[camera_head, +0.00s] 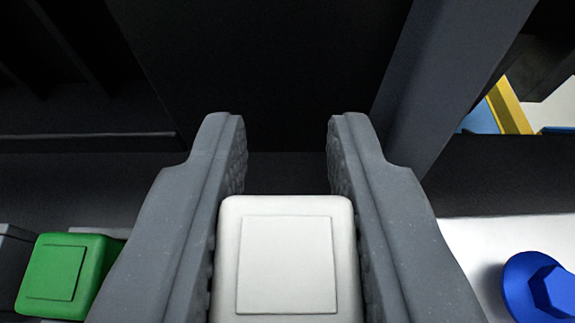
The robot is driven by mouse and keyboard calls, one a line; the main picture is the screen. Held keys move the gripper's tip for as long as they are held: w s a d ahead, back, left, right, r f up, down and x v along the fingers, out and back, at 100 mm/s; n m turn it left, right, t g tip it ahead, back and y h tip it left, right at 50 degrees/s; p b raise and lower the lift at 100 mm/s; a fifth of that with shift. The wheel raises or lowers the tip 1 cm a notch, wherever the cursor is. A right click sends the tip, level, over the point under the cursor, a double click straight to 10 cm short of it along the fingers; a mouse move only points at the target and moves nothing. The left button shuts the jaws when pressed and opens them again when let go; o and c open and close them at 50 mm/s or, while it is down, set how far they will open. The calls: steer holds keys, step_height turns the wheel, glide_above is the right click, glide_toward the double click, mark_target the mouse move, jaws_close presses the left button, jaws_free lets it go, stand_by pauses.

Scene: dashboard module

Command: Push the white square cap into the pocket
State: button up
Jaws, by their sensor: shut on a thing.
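The white square cap (287,262) sits between the two grey fingers of my gripper (287,150), in the lower middle of the view. Both fingers press against its sides, so my gripper is shut on it. The cap shows a raised square face with rounded corners, and its lower edge is cut off by the picture. Beyond the fingertips is a dark recess (265,70) between dark walls. I cannot tell whether this is the pocket, and the cap's far side is hidden.
A green square cap (62,272) is at the lower left, beside the left finger. A blue hexagonal bolt (545,287) stands on a white surface (470,240) at the lower right. A dark grey upright beam (440,80) rises close past the right fingertip. A yellow strip (508,108) shows behind it.

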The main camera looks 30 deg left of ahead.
steer(key=shift+f+b, duration=0.6)
steer(key=shift+f, duration=0.85)
stand_by(0.6)
steer(key=o, duration=1)
steer(key=shift+r, duration=0.1)
steer(key=v, duration=1.3)
steer(key=shift+s+d+r, duration=0.1)
steer(key=shift+s, duration=0.25)
